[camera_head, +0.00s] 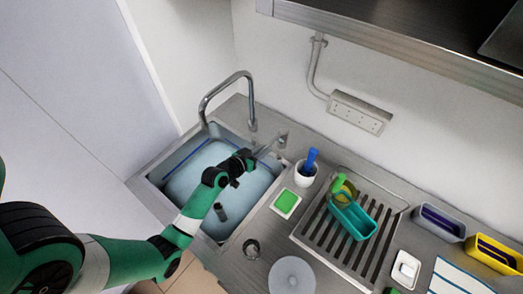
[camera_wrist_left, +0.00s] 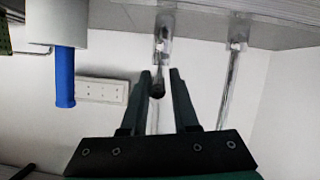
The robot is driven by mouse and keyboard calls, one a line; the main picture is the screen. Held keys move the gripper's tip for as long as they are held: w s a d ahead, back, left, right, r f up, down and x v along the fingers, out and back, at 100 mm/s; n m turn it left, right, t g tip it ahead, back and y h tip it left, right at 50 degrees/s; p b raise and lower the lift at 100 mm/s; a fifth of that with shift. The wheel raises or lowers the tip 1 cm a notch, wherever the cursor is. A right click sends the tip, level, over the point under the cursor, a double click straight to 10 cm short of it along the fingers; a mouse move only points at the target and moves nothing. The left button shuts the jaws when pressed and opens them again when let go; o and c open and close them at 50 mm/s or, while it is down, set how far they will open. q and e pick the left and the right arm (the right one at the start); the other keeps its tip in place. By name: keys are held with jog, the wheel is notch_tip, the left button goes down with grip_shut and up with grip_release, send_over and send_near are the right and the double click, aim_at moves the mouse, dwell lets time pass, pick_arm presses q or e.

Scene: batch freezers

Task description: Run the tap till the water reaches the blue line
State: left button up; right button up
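The sink (camera_head: 143,182) holds pale blue water (camera_head: 190,178). A blue line (camera_head: 192,154) shows along its far-left inner wall; the water's edge lies close below it, the exact gap too small to tell. The curved tap spout (camera_head: 203,104) stands at the back of the sink. I see no clear stream under its mouth. My left gripper (camera_head: 260,154) is over the sink's right back edge at the tap lever (camera_head: 281,141). In the left wrist view its fingers stand apart around the lever's dark knob (camera_wrist_left: 157,89), without a clear grip. My right gripper is not in view.
A dark upright piece (camera_head: 220,212) stands in the water. Right of the sink are a green sponge on a white dish (camera_head: 285,202), a white cup with a blue-handled brush (camera_head: 305,174) and a rack (camera_head: 312,232) holding a teal container (camera_head: 352,217). A shelf overhangs the upper right.

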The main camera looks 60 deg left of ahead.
pick_arm(q)
jog(key=shift+o, duration=1.2)
jog(key=shift+s, duration=0.1)
jog(key=p+v, duration=0.1)
jog(key=v, duration=1)
jog(key=shift+s+p, duration=0.2)
jog(key=shift+p, duration=0.15)
jog(key=shift+r, duration=0.15)
